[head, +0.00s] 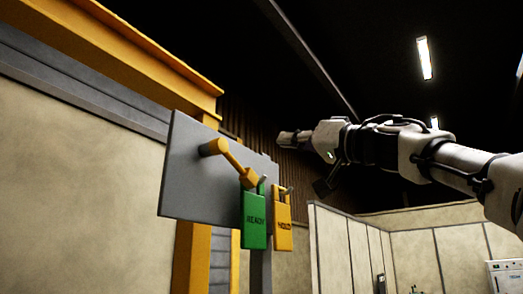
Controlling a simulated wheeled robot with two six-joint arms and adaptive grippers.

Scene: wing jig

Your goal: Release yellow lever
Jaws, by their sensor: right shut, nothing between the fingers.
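The yellow lever (232,160) is mounted on a grey panel (190,165). It slants from its round pivot at upper left down to a block at lower right. A green tag marked READY (254,220) hangs below the lever's lower end. A yellow tag marked HOLD (282,222) hangs just right of the green one. My right gripper (283,138) is shut and empty. It points left and shows to the right of the lever and a little higher, apart from it in the picture. My left gripper is not in view.
A yellow beam (130,45) runs above the panel, and a yellow post (192,262) stands below it. Pale wall panels (345,250) stand at the lower right. A white cabinet (506,276) is in the right corner. The space between my right gripper and the lever looks clear.

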